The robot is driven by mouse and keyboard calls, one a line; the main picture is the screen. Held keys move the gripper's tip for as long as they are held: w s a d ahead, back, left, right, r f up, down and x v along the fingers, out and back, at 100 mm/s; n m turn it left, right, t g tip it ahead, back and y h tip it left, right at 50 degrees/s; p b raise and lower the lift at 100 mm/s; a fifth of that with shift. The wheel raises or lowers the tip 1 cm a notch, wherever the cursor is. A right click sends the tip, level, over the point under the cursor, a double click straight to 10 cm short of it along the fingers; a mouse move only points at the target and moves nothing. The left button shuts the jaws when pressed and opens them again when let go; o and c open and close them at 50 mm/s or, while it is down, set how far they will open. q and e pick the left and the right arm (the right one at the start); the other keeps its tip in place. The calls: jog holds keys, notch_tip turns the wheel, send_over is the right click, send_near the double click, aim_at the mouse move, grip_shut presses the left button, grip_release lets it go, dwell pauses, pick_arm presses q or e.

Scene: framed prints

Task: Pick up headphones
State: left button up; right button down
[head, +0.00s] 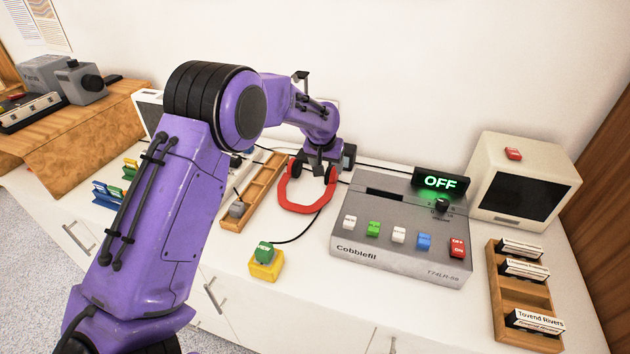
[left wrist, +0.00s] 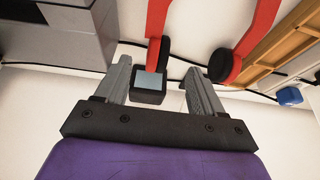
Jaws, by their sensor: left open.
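The headphones, with a red band (head: 305,207) and dark ear cups, lie on the white counter in the middle of the head view. The red band also shows at the top of the left wrist view (left wrist: 262,35), with dark pads on its ends. My left gripper (head: 320,172) is open just above the cup end of the headphones and partly hides it. In the left wrist view its two grey fingers (left wrist: 158,66) are spread. A dark block with a pale blue face (left wrist: 149,86) shows between them; I cannot tell whether the fingers touch it.
A grey console (head: 400,225) with coloured buttons and an OFF display (head: 440,182) stands right of the headphones. A cream monitor (head: 525,180) and a wooden rack (head: 510,290) are farther right. A wooden tray (head: 253,195) lies left, a yellow block (head: 266,265) in front.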

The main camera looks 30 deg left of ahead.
aim_at(330, 177)
pick_arm(q)
jog(key=x, duration=0.5)
jog(key=shift+a+f+p, duration=0.15)
jog(key=shift+f+p, duration=0.05)
jog(key=shift+p, duration=0.2)
jog(key=x, duration=0.4)
jog(key=shift+w+d+p, duration=0.2)
jog(key=shift+w+p, duration=0.05)
jog(key=shift+p, duration=0.15)
jog(key=shift+w+f, duration=0.2)
jog(key=shift+f, duration=0.1)
jog(key=shift+s+r, duration=0.1)
jog(key=c, duration=1.2)
